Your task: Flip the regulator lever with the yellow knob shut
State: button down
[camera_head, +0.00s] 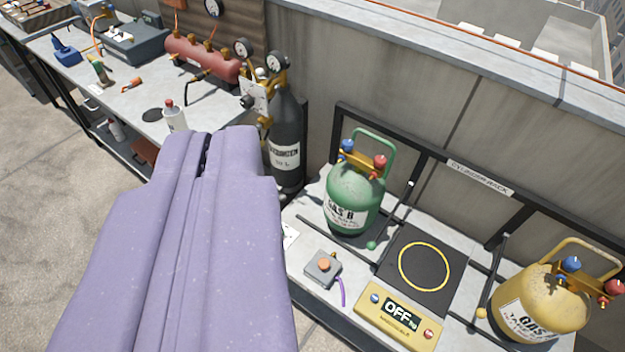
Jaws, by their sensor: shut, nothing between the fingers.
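My purple gripper (204,142) fills the lower left, its two fingers closed together with a thin seam between them. Its tip is left of a dark grey cylinder (286,135) that carries a brass regulator (270,88) with two round gauges and a pale plate. Small yellow parts show on this regulator, but I cannot tell which is a lever knob. A black bar with a yellow knob (481,313) is beside the yellow GAS cylinder (540,305) at the right. My gripper is well apart from that knob. The lower part of the regulator area is partly crowded.
A green GAS B cylinder (352,195) with a green-knobbed bar (371,245) stands on the right bench. Near it are a black scale (400,290) reading OFF and a grey button box (323,268). A white bottle (175,117) stands just beyond my fingertips.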

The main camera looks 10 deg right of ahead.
aim_at(259, 126)
jog(key=k+l, duration=0.15)
jog(key=l, duration=0.15)
jog(key=i+j+z, duration=0.35)
jog(key=i+j, duration=1.85)
